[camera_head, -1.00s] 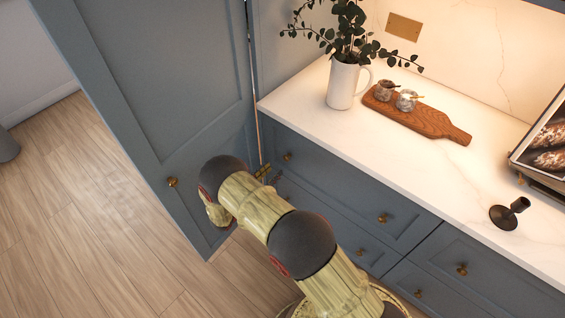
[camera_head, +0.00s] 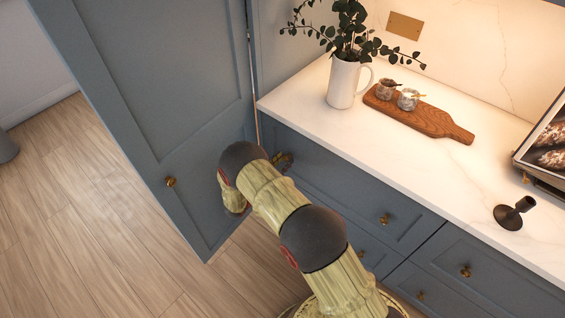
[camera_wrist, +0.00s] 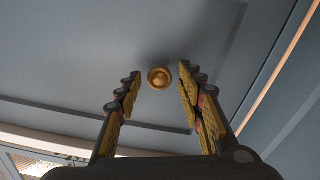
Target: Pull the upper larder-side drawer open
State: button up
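The upper larder-side drawer (camera_head: 335,195) is a blue-grey panelled front under the counter, beside the open larder door. It looks closed. Its right brass knob (camera_head: 384,219) is in clear view. In the wrist view, a round brass knob (camera_wrist: 160,77) shows between and just beyond my open fingertips (camera_wrist: 160,74). No contact with either finger is visible.
The open larder door (camera_head: 165,90) with its knob (camera_head: 170,182) stands left of my arm. The lower drawer (camera_head: 375,257) is below. The white counter (camera_head: 310,88) holds a jug of greenery (camera_head: 345,82), a wooden board (camera_head: 430,120) and a black candle holder (camera_head: 510,216).

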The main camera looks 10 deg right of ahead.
grip_shut()
dwell(0.7)
